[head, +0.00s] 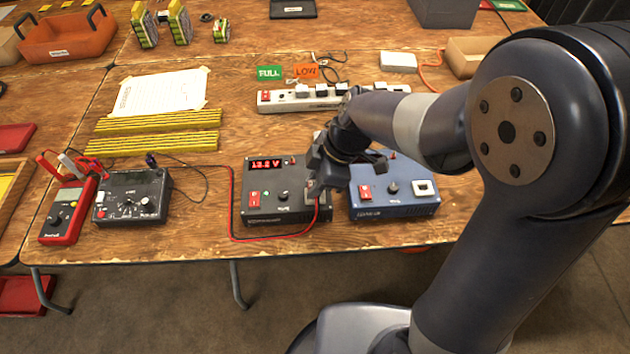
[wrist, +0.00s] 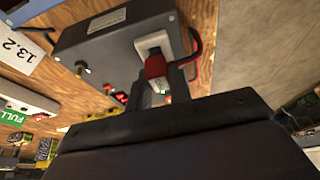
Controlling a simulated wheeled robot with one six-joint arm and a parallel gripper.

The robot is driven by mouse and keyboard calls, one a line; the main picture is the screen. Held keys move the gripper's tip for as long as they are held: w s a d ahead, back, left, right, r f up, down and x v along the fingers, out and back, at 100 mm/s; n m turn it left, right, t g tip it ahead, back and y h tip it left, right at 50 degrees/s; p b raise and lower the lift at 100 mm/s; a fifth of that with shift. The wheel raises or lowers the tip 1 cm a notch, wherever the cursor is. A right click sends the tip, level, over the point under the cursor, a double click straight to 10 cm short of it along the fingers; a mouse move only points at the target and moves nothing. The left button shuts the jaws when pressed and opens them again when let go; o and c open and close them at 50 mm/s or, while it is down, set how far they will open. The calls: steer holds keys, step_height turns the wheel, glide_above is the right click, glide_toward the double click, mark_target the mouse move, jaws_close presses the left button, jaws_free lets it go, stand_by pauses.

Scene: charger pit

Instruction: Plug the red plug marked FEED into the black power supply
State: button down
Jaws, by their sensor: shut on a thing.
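The black power supply (head: 287,189) stands near the table's front edge with a lit red display. Its front face also shows in the wrist view (wrist: 105,50), with a white socket (wrist: 152,41). My gripper (wrist: 158,82), also in the head view (head: 313,186), is shut on the red plug (wrist: 156,66). The plug is lined up with the white socket and its front meets it; I cannot tell how deep it sits. No FEED mark is readable. The plug's red cable (head: 232,205) loops along the table front.
A blue power supply (head: 393,195) stands close to the right of the black one. A black box with dials (head: 131,197) and a red meter (head: 68,213) stand to the left. A power strip (head: 300,98) lies behind. Yellow rulers (head: 155,144) lie behind left.

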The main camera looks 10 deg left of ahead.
steer(key=shift+f+b, duration=0.55)
steer(key=shift+b, duration=0.45)
stand_by(1.1)
steer(key=c, duration=1.2)
jaws_free()
steer(key=shift+o, duration=0.5)
steer(key=shift+o, duration=1)
steer(key=shift+r, duration=0.1)
steer(key=shift+r+p, duration=2.4)
steer(key=shift+r, duration=1.3)
